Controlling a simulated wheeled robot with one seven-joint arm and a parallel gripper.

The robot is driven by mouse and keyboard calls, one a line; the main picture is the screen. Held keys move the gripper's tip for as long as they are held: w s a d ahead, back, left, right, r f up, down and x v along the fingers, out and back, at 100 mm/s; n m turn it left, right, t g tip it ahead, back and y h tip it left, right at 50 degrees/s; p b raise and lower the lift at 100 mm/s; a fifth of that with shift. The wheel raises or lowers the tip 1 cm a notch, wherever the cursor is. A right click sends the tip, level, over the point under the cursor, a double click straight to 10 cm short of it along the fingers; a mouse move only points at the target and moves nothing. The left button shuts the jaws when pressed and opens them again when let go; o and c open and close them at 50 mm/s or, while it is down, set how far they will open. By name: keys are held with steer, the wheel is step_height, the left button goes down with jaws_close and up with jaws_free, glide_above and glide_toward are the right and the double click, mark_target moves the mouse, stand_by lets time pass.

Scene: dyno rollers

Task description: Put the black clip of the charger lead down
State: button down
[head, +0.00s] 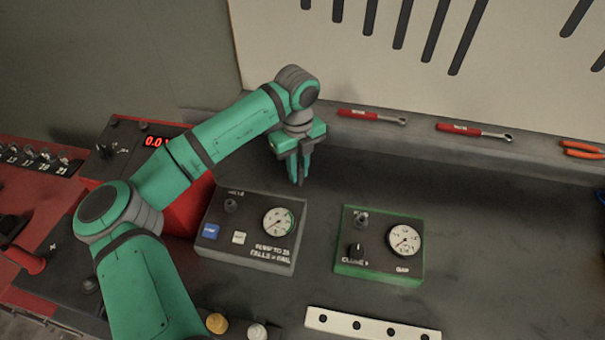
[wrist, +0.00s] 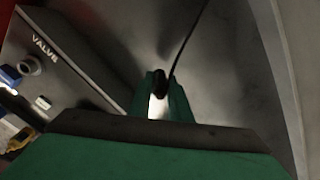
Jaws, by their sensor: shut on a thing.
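My gripper (head: 299,174) points down above the dark bench top, behind the grey box with a dial. In the wrist view my gripper (wrist: 160,92) is shut on the black clip (wrist: 159,84), a small dark piece between the green fingertips. A thin black lead (wrist: 188,42) runs from the clip up and out of the wrist view. In the head view the clip cannot be told apart from the dark fingertips and bench. I cannot tell whether the clip touches the bench.
The grey box with a dial (head: 255,205) stands close in front of my gripper; a green-edged gauge box (head: 378,245) is to its right. A red unit with a lit display (head: 190,205) is at left. Two red-handled tools (head: 372,116) lie on the back ledge. Bench right of my gripper is clear.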

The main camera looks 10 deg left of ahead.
mark_target(299, 178)
steer(key=shift+w+a+f, duration=0.1)
steer(key=shift+a+f, duration=0.05)
steer(key=shift+f, duration=0.5)
steer(key=shift+w+a+f, duration=0.1)
steer(key=shift+f, duration=0.5)
steer(key=shift+s+d+f, duration=0.15)
steer(key=shift+d+f, duration=0.15)
steer(key=shift+d, duration=0.1)
steer(key=shift+s+a+f, duration=0.15)
steer(key=shift+a, duration=0.05)
steer(key=c, duration=1.6)
jaws_free()
steer(key=shift+c, duration=0.2)
step_height(299, 178, up, 12)
steer(key=shift+r, duration=0.2)
